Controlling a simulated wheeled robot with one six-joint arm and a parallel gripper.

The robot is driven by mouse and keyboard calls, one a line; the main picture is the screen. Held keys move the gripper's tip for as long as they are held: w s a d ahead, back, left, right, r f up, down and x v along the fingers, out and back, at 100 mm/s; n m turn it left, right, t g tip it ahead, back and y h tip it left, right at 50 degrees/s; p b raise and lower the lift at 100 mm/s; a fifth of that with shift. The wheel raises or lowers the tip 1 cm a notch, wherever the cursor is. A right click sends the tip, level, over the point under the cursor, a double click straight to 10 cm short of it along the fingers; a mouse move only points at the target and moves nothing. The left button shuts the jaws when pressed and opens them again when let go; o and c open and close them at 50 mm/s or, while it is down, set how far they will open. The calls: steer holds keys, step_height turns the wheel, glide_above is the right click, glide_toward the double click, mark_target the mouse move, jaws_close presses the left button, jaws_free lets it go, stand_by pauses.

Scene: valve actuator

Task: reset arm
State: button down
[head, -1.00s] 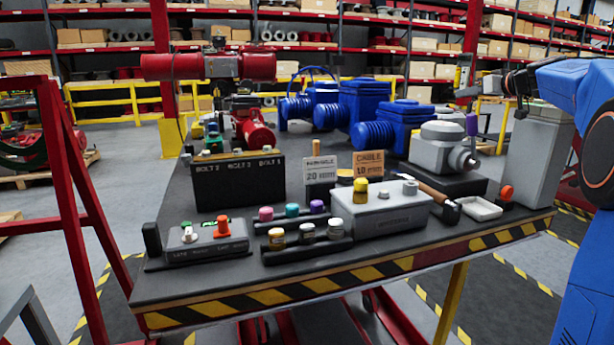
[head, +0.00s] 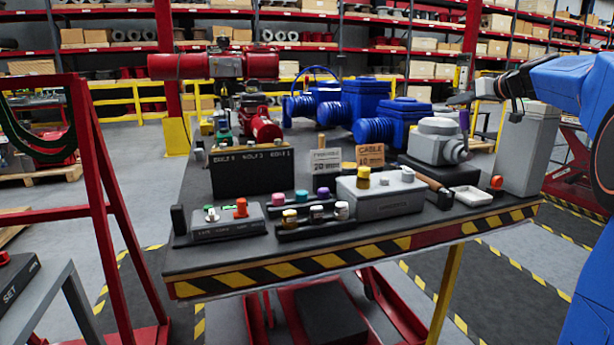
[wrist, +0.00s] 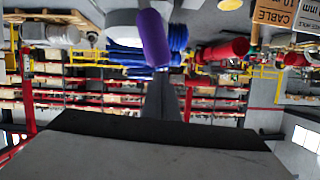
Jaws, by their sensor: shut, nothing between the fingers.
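My blue arm (head: 562,85) comes in from the right in the head view. Its end, my gripper (head: 460,98), is raised over the right back part of the workbench (head: 215,262) and points left. The fingers are shut and empty; they also show as a dark narrow pair in the wrist view (wrist: 163,90). The gripper is close to a purple upright piece (head: 464,120) by the grey valve body (head: 437,142). The purple piece looms large in the wrist view (wrist: 152,38), which appears upside down. I cannot tell the gap between them.
A tall grey box (head: 528,150) stands below my arm. A red frame (head: 110,210) stands at left.

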steer(key=s+a+f+m+g, duration=0.1)
steer(key=s+a+f+g, duration=0.1)
steer(key=s+a+f, duration=0.55)
steer(key=s+a+f+g+h, duration=0.1)
steer(key=s+a+f+g, duration=0.2)
steer(key=s, duration=0.7)
steer(key=s+a+f+m, duration=0.1)
steer(key=s+a+f, duration=0.55)
steer(key=s, duration=0.25)
steer(key=s+f+g+h, duration=0.1)
steer(key=s+f+h, duration=0.1)
steer(key=s+f, duration=0.8)
steer(key=s+f+m+g+h, duration=0.1)
steer(key=s+f+g, duration=0.1)
steer(key=s+f, duration=0.9)
steer(key=s, duration=0.6)
steer(key=shift+s+a+f+g+h, duration=0.2)
steer(key=shift+f+g+h, duration=0.1)
steer(key=shift+h, duration=0.1)
steer(key=shift+d, duration=0.1)
